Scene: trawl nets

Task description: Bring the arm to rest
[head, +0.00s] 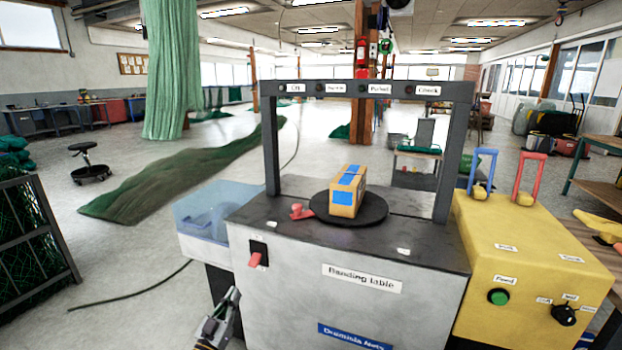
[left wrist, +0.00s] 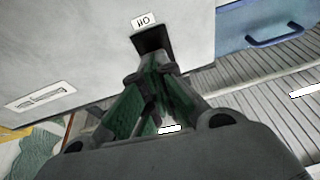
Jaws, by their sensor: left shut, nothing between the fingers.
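My left gripper (head: 231,296) is shut and empty, low in front of the grey banding table (head: 350,310). In the left wrist view the closed fingers (left wrist: 152,72) point at a black switch plate (left wrist: 152,40) on the table's front. In the head view the red switch lever (head: 255,260) sits on that plate, above and right of the fingertips. The lever is hidden in the wrist view, and I cannot tell whether the fingers touch the plate. My right gripper is not in view.
A boxed parcel with blue tape (head: 347,191) stands on the black turntable (head: 348,208) beneath the dark frame (head: 271,140). A red knob (head: 301,211) is beside it. A yellow machine (head: 530,250) stands at the right, a clear bluish bin (head: 203,215) at the left.

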